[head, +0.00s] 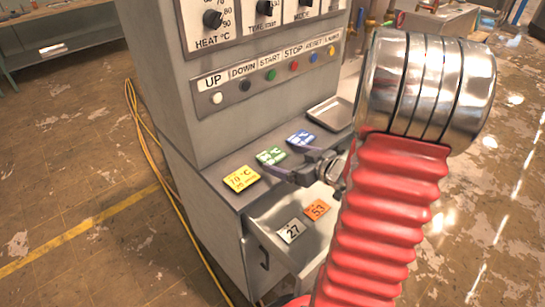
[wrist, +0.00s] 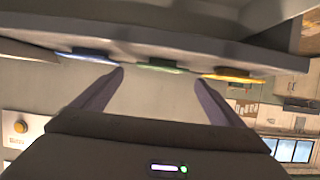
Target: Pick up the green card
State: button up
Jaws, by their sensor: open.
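The green card (head: 271,156) lies on the grey ledge of the control cabinet, between a yellow card and a blue card. My gripper (head: 281,161) is open, with its two fingers pointing at the green card from the right, close to it and low over the ledge. In the wrist view, which is upside down, the green card (wrist: 160,66) appears edge-on in the gap between the fingertips (wrist: 159,76). I cannot tell whether the fingers reach past its near edge.
The yellow card (head: 241,178) and blue card (head: 300,139) lie close on either side. A metal tray (head: 330,113) sits farther along the ledge. Below, an open drawer (head: 262,222) holds a white card (head: 291,231) and an orange card (head: 317,209). The button panel (head: 270,77) rises behind.

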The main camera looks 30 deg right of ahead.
aim_at(272, 155)
jog(key=shift+x, duration=2.6)
jog(key=shift+s+a+f, duration=0.1)
jog(key=shift+f, duration=0.05)
jog(key=shift+c, duration=0.7)
jog(key=c, duration=1)
notch_tip(272, 155, up, 10)
